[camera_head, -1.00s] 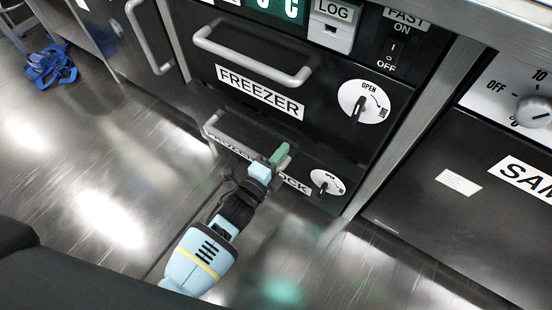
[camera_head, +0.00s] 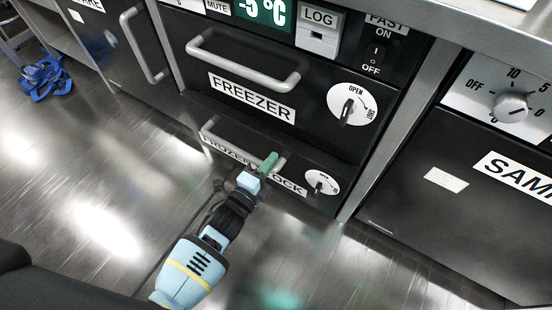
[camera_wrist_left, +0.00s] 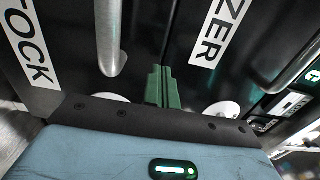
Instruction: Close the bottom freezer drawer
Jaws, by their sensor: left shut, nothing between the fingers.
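The bottom freezer drawer (camera_head: 288,186), a black front labelled FROZEN STOCK with a grey bar handle, sits low under the FREEZER drawer (camera_head: 225,88). It looks nearly flush with the front above; I cannot tell whether a small gap is left. Its white dial (camera_head: 322,182) is at the right end. My left gripper (camera_head: 268,161), with green fingers, is shut and empty in front of the drawer, hiding part of its handle and label. In the left wrist view, the shut fingers (camera_wrist_left: 162,88) point at the fronts, with the drawer handle (camera_wrist_left: 108,40) beside them. My right gripper is not in view.
A second dial (camera_head: 351,104) and a long handle (camera_head: 245,62) stick out from the FREEZER drawer. A black cabinet (camera_head: 450,210) stands to the right and another (camera_head: 115,45) to the left. A blue object (camera_head: 45,78) lies on the floor at far left. The nearby shiny floor is clear.

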